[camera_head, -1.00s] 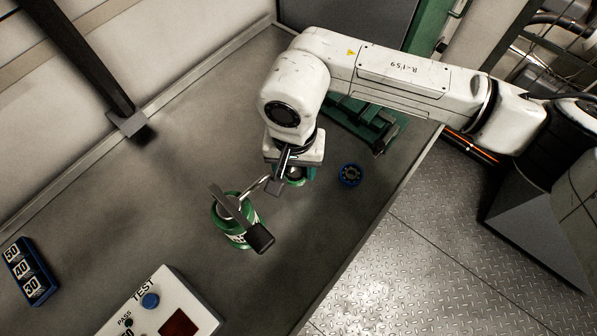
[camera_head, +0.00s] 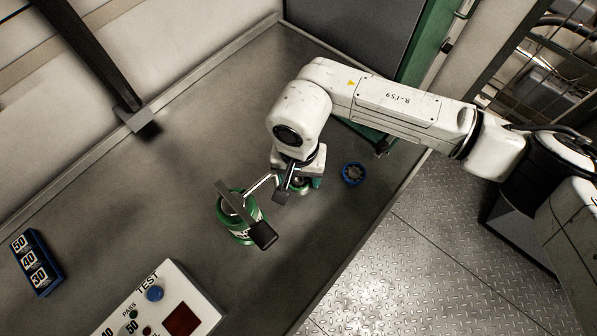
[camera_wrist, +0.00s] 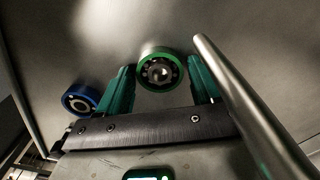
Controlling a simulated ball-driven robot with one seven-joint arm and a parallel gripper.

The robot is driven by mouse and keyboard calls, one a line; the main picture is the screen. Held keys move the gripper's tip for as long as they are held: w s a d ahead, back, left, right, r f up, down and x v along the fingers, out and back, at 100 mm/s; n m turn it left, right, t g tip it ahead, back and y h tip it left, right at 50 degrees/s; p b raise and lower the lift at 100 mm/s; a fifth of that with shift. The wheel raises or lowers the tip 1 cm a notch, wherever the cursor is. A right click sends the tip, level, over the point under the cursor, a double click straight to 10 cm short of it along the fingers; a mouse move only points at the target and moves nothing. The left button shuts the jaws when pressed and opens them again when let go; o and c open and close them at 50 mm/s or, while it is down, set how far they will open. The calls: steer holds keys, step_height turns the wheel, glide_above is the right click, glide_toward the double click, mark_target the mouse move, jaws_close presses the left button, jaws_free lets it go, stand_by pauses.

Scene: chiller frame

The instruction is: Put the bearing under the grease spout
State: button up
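A green-rimmed bearing (camera_wrist: 160,72) lies between the two teal fingers of my gripper (camera_wrist: 161,80) in the wrist view. The fingers are close on both sides of it, and contact is not clear. In the head view my gripper (camera_head: 302,183) is low over the bench and mostly hides this bearing. A green grease can (camera_head: 241,222) with a lever on top stands to its left. Its thin spout (camera_head: 262,184) reaches right towards my gripper. A long metal rod (camera_wrist: 240,98) passes just right of the fingers in the wrist view. The spout tip's exact position over the bearing is unclear.
A blue bearing (camera_head: 354,174) lies right of my gripper; it also shows in the wrist view (camera_wrist: 80,97). A white test box (camera_head: 165,305) and a blue number block (camera_head: 37,262) stand at lower left. The bench's right edge drops to a metal floor.

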mark_target(299, 179)
steer(key=shift+o, duration=0.9)
steer(key=shift+r, duration=0.15)
step_height(299, 179, up, 12)
steer(key=b, duration=0.2)
steer(key=shift+b, duration=0.4)
steer(key=shift+d, duration=0.1)
